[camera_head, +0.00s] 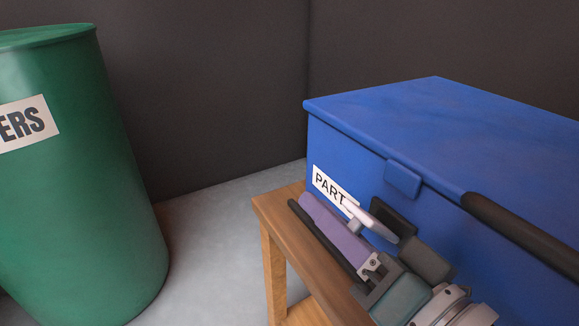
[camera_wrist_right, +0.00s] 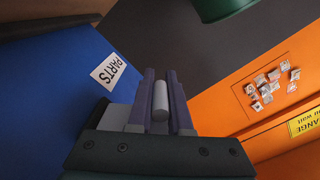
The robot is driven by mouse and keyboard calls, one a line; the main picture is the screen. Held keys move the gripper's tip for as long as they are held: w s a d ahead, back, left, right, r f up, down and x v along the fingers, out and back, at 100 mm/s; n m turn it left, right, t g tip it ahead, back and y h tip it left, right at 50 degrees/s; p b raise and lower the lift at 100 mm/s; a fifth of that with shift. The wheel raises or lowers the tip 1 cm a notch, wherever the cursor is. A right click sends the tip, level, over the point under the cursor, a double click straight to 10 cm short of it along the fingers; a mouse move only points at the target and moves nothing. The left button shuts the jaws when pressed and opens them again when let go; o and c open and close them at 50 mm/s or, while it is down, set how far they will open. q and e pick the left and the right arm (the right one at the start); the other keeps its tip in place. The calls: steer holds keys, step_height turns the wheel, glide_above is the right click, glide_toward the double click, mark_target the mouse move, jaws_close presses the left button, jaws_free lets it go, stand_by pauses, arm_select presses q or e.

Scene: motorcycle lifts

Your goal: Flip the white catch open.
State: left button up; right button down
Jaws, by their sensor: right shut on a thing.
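The white catch (camera_head: 371,221) is a pale lever on the front of the blue parts box (camera_head: 360,135), below a small blue tab (camera_head: 403,179) at the lid's edge. My right gripper (camera_head: 350,216) reaches in from the lower right, with its fingers on either side of the catch. In the right wrist view, the catch's rounded pale end (camera_wrist_right: 160,100) sits between the two purple-grey fingers (camera_wrist_right: 160,92). The gripper is shut on it. The catch's base is partly hidden by the gripper. The box lid looks closed. My left gripper is out of view.
The box stands on a wooden table (camera_head: 282,205). A dark bar (camera_head: 520,230) runs along the box front at right. A green drum (camera_head: 75,190) stands at left, with clear floor between. The wrist view shows an orange surface (camera_wrist_right: 285,55) at right.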

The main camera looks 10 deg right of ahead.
steer(key=shift+f, duration=0.1)
stand_by(0.4)
steer(key=shift+f+n+p, duration=0.1)
steer(key=shift+f+n, duration=0.35)
steer(key=shift+n, duration=0.55)
steer(key=shift+f+n+p, duration=0.15)
steer(key=shift+f+n, duration=0.35)
steer(key=shift+n, duration=0.5)
steer(key=shift+f+n+p, duration=0.1)
steer(key=shift+f+n, duration=0.35)
steer(key=shift+n, duration=0.55)
steer(key=c, duration=0.8)
jaws_free()
steer(key=shift+c, duration=0.2)
